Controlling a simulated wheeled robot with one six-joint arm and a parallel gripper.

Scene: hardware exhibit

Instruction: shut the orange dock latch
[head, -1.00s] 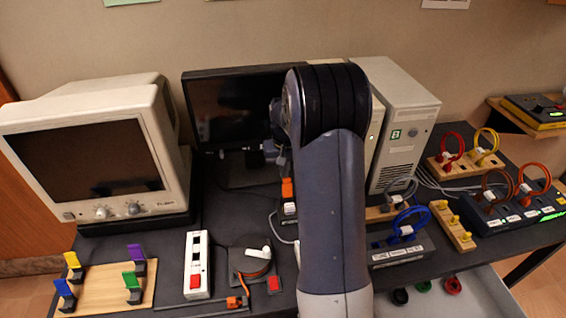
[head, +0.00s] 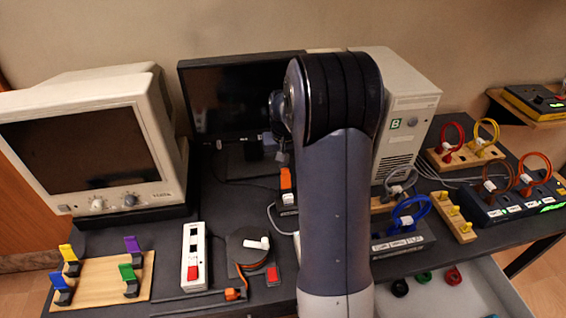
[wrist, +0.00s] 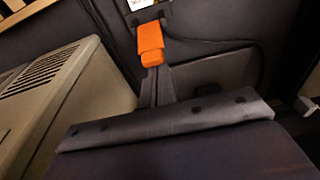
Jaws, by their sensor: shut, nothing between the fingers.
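The orange dock latch (head: 286,180) stands on a small dark and white dock in front of the flat monitor, left of my arm. It looks raised from its base. In the wrist view the orange latch (wrist: 150,42) is at top centre, with a white label above it. My gripper (wrist: 154,72) is shut and empty, its grey fingertips at the lower end of the latch; I cannot tell whether they touch. In the head view my gripper (head: 281,157) is small, partly hidden by my arm, and just above the latch.
A flat monitor (head: 245,95) stands behind the latch. A CRT monitor (head: 90,150) is at left and a beige tower (head: 405,125) at right. A white switch box (head: 195,258) and a cable reel (head: 248,248) lie in front. Bare table shows left of the dock.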

